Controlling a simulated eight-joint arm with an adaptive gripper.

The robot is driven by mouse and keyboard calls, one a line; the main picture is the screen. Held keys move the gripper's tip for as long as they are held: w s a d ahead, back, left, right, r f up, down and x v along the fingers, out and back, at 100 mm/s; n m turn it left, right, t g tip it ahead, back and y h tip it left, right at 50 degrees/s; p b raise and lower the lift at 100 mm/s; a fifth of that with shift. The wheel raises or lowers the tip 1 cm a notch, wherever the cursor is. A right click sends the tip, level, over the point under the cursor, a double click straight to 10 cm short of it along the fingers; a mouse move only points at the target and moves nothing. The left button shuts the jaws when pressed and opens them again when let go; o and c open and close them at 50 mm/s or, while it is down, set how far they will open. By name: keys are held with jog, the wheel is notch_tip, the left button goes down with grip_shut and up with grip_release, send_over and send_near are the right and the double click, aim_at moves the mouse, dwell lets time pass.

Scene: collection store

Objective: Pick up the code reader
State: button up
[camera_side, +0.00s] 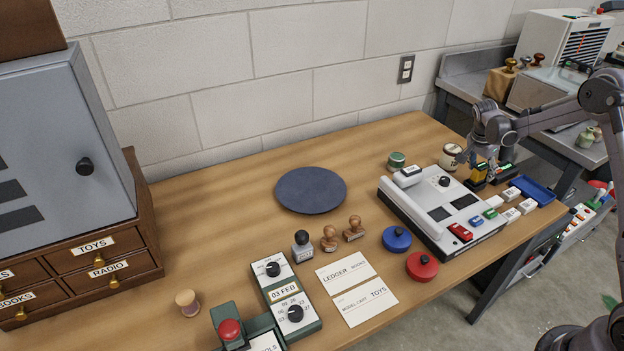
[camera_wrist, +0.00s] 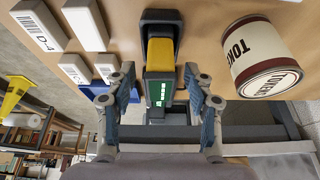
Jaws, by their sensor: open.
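The code reader is most likely the yellow and dark grey device with a small green display. It stands at the table's far right end in the side view (camera_side: 478,174) and is upper centre in the wrist view (camera_wrist: 160,55). My gripper (camera_wrist: 158,98) is open, with one finger on each side of the reader's display end in the wrist view. I see gaps between the fingers and the reader, and nothing is held. In the side view my gripper (camera_side: 487,155) is at the reader, and partly hides it.
A tokens can (camera_wrist: 262,58) stands close right of the reader in the wrist view. White labelled blocks (camera_wrist: 40,27) lie to its left. In the side view, a grey console (camera_side: 425,215) is in front and a blue tray (camera_side: 545,197) lies at the table's right edge.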

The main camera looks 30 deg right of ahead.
grip_shut()
dwell(0.3)
